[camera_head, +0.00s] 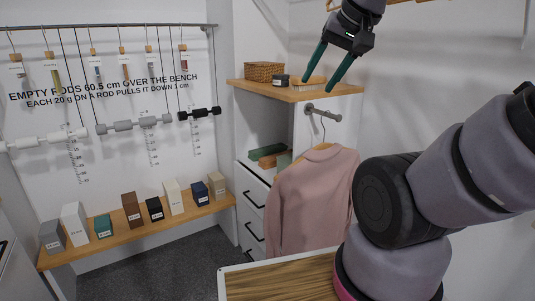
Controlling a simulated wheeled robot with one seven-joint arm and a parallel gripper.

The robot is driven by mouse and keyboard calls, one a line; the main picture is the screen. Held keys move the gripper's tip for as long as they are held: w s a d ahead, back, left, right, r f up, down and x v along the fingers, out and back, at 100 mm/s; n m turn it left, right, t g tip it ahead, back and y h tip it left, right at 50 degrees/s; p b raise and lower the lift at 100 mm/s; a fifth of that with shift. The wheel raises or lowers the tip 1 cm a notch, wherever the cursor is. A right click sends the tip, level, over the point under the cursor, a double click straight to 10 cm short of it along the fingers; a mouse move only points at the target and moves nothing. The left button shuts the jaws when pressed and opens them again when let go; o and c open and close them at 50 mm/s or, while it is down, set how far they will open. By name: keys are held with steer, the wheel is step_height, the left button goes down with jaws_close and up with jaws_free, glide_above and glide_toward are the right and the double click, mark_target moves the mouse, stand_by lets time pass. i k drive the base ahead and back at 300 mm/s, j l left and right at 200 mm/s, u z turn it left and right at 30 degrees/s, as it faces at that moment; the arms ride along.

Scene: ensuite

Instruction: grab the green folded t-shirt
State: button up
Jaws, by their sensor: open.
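A green folded cloth (266,151), which looks like the t-shirt, lies in the open compartment of the white cabinet, on top of an orange-brown folded piece (268,162). A paler green piece (284,160) is beside them, partly hidden by the hanging pink shirt. My gripper (320,85) points down with its two green fingers spread and nothing held between them. In the picture it is above and to the right of the cloth, in front of the cabinet's wooden top, well apart from the cloth.
A wicker basket (264,71), a dark container (281,80) and a shallow tray (311,81) stand on the wooden top (335,91). A bench (140,234) with several boxes is at left.

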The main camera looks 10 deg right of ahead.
mark_target(254, 155)
steer(key=i+j+z, duration=0.1)
steer(key=i+j, duration=0.25)
steer(key=j, duration=0.3)
steer(key=i+j+z, duration=0.15)
steer(key=i+j, duration=0.2)
steer(key=j, duration=0.3)
steer(key=i+j+z, duration=0.15)
steer(key=j, duration=0.2)
steer(key=i+j+z, duration=0.2)
steer(key=i+j, duration=0.5)
steer(key=j, duration=0.1)
